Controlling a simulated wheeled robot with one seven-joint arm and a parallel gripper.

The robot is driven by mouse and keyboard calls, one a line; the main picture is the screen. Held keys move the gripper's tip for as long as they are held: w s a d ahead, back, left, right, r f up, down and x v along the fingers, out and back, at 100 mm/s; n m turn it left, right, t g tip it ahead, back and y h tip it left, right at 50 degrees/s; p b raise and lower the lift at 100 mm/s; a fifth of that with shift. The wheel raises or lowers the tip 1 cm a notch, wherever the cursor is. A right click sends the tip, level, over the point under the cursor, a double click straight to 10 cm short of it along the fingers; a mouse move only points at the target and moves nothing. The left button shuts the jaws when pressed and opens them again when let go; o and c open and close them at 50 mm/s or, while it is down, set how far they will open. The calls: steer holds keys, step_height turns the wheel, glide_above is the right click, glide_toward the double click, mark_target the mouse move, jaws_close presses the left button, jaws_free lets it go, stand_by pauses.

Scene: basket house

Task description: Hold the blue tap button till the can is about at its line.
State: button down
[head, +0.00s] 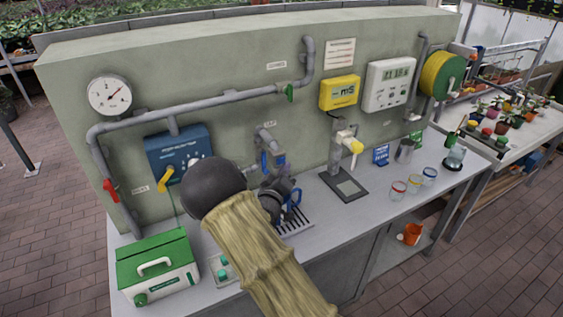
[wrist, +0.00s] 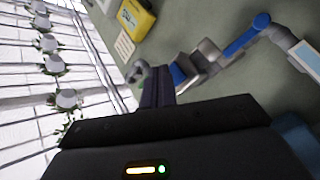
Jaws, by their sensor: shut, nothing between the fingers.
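The tap (head: 270,141) is a grey fitting on the wall with a blue part (head: 264,162) below it. In the wrist view the tap body (wrist: 205,55) is tilted, with a blue piece (wrist: 178,74), likely the button, close to my fingertips. Contact cannot be told. My gripper (wrist: 156,88) is shut and empty; in the head view my gripper (head: 284,183) is in front of the tap. A blue thing, perhaps the can (head: 297,198), shows behind it above the drip grate (head: 296,222). Its line and water level are hidden.
A green and white box (head: 157,268) stands at the bench's left. A blue wall box with a yellow lever (head: 168,178) is left of my arm.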

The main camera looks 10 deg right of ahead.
stand_by(0.4)
steer(key=shift+w+a, duration=0.1)
steer(key=shift+w, duration=0.3)
steer(key=shift+w+a, duration=0.15)
steer(key=shift+w, duration=0.25)
stand_by(6.8)
